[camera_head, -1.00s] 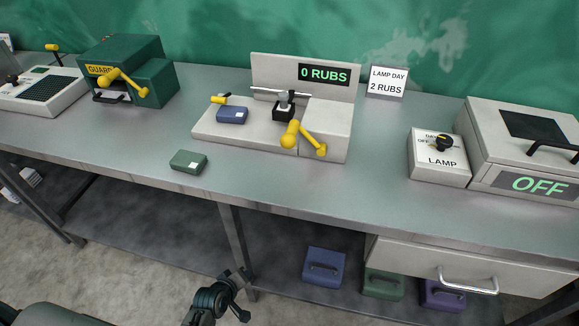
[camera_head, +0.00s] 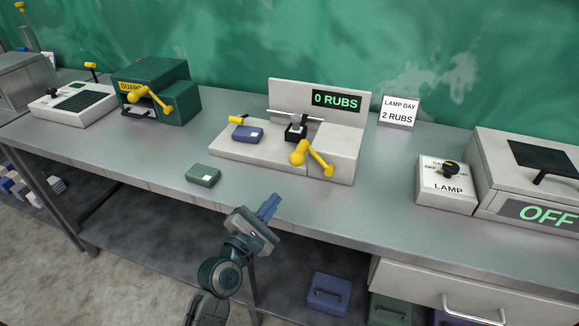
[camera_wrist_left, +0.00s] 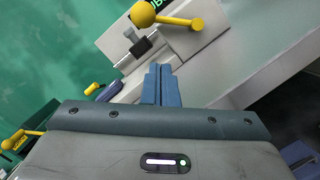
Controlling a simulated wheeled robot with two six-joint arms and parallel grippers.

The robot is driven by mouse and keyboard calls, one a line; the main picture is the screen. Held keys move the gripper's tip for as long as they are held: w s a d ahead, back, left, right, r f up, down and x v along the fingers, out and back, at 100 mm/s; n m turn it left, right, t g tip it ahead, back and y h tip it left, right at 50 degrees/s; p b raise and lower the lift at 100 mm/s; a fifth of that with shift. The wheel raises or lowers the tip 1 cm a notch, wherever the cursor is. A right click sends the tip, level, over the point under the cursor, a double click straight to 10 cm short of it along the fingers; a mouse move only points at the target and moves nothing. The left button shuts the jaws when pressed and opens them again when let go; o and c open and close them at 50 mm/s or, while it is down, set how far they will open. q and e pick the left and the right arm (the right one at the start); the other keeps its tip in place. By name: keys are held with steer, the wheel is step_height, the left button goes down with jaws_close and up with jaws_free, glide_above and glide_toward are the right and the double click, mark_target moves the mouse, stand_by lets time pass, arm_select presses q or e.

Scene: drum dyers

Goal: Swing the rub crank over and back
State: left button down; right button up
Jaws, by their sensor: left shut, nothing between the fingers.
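The rub crank (camera_head: 314,157) is a yellow bar with a ball knob, on the right front of the pale rub machine (camera_head: 340,150). Its knob points to the left, toward the machine's middle. The machine's display (camera_head: 336,101) reads "0 RUBS". My left gripper (camera_head: 268,206) is shut and empty, in front of the bench edge and below and left of the crank. In the left wrist view its blue fingers (camera_wrist_left: 161,84) are together, and the crank (camera_wrist_left: 168,18) shows beyond them, apart from them. My right gripper is not in view.
A green block (camera_head: 203,175) lies on the bench left of the gripper. A blue block (camera_head: 247,134) sits on the machine's left part. A lamp switch box (camera_head: 447,187) stands to the right. The bench front between them is clear.

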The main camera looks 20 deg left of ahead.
arm_select(q)
steer(key=shift+w+a+r+n+t, duration=0.15)
steer(key=shift+w+r+n+t, duration=0.35)
steer(key=shift+w+r+n, duration=0.55)
steer(key=p+x, duration=0.1)
steer(key=x, duration=0.6)
steer(key=shift+w+f, duration=0.1)
steer(key=shift+w, duration=0.7)
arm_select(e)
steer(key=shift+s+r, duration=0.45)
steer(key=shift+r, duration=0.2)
arm_select(q)
steer(key=shift+p, duration=0.3)
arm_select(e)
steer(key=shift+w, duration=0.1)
arm_select(q)
steer(key=shift+w, duration=0.1)
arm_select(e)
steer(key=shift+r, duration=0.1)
